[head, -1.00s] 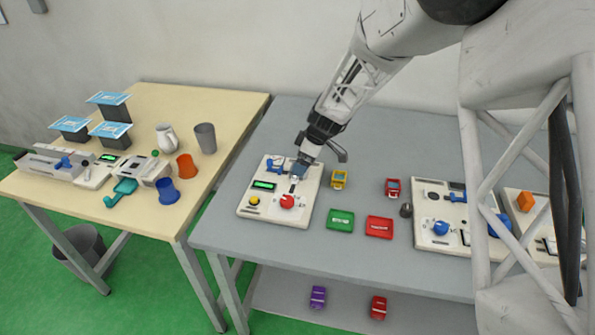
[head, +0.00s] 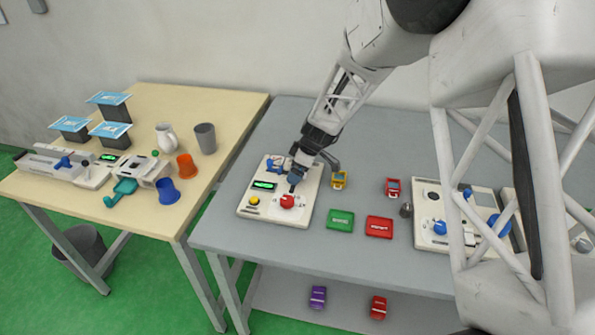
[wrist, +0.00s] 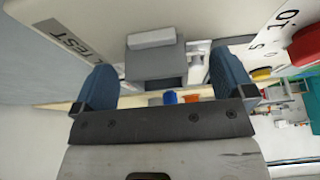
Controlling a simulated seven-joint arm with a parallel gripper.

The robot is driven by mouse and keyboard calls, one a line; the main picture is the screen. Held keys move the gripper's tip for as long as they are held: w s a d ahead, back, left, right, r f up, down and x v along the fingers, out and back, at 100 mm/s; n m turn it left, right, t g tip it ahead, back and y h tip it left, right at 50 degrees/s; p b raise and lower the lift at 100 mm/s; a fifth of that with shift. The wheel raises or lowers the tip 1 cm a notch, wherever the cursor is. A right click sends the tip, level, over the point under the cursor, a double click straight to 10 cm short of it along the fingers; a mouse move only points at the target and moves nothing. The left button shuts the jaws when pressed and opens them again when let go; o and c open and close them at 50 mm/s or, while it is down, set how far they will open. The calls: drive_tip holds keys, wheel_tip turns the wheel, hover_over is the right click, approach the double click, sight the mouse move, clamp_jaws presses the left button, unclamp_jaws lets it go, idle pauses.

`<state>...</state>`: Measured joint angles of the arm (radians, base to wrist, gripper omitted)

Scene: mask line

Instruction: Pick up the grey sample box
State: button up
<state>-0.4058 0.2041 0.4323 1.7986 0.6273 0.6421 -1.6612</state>
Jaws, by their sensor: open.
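A grey box with a lighter block on it, likely the grey sample box (wrist: 155,68), shows in the wrist view beside the white panel marked TEST. My gripper (wrist: 161,72) is open, with one blue finger on each side of the box and gaps between fingers and box. In the head view my gripper (head: 294,180) is low over the left white test panel (head: 257,210), near its red knob (head: 287,201). The box cannot be made out there, behind or under the fingers.
The panel also carries a green display (head: 264,185), a yellow button (head: 255,201) and a blue part (head: 273,166). To the right are a yellow item (head: 339,180), a green tray (head: 340,220) and a red tray (head: 379,227). Bare grey table (head: 380,140) lies behind.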

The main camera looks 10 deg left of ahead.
drive_tip(key=shift+c, duration=0.3)
drive_tip(key=c, duration=0.6)
drive_tip(key=shift+r, duration=0.1)
drive_tip(key=shift+r, duration=1.4)
drive_tip(key=shift+s+r, duration=0.15)
drive_tip(key=shift+r, duration=0.2)
drive_tip(key=s+d, duration=0.2)
drive_tip(key=s, duration=0.2)
drive_tip(key=s+d+r, duration=0.1)
drive_tip(key=s+d, duration=0.2)
drive_tip(key=s, duration=0.2)
drive_tip(key=s+d, duration=0.2)
drive_tip(key=s, duration=0.3)
drive_tip(key=shift+d+r, duration=0.15)
